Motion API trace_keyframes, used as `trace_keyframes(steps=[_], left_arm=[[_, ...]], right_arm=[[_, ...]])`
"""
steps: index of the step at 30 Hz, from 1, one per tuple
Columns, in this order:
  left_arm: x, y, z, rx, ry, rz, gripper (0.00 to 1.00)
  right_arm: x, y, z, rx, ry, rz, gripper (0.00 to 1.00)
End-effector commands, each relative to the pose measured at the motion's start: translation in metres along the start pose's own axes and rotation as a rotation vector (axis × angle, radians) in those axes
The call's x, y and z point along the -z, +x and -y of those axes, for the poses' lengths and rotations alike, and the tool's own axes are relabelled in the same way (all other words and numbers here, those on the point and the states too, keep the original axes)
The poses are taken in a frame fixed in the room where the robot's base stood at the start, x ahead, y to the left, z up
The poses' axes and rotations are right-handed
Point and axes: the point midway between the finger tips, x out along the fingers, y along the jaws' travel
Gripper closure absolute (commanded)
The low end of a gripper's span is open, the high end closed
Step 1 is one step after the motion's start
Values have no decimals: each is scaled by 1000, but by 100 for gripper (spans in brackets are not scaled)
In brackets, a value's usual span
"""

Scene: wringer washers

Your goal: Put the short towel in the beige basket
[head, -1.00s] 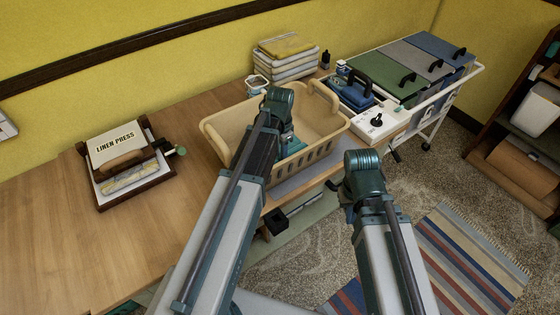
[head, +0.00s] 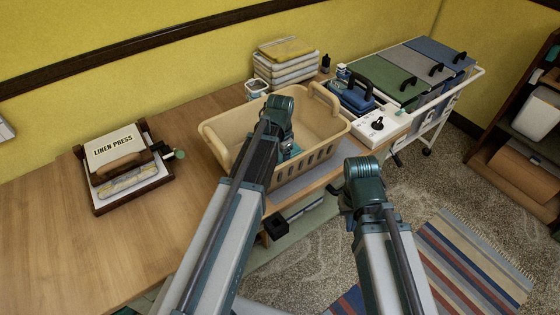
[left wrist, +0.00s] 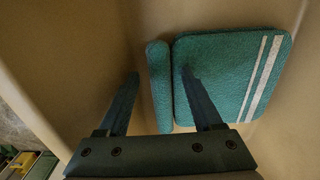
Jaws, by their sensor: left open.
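The beige basket (head: 228,135) stands on the wooden table; its inner wall also fills the left wrist view (left wrist: 75,60). A teal folded towel (left wrist: 222,70) with two white stripes lies inside it, with a narrow teal roll or fold (left wrist: 159,85) along its left side. I cannot tell whether they are one piece. My left gripper (left wrist: 162,90) is open inside the basket; its fingers appear either side of the narrow piece, the right one overlapping the wider part. Contact is unclear. My right gripper (head: 350,198) hangs low outside the basket, its jaws mostly hidden.
A linen press (head: 125,165) stands on the left of the table. A stack of folded towels (head: 287,65) is behind the basket. The table's left front is clear.

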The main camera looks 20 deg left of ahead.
Motion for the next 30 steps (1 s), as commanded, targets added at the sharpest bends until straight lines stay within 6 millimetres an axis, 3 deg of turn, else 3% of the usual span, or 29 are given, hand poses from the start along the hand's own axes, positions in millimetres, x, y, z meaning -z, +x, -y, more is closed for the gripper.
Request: trace_keyframes(steps=[11, 30], left_arm=[[0, -25, 0, 0, 0, 0, 33], [0, -116, 0, 0, 0, 0, 33]], right_arm=[[-1, -24, -2, 0, 0, 0, 100], [-7, -116, -11, 0, -1, 0, 100]])
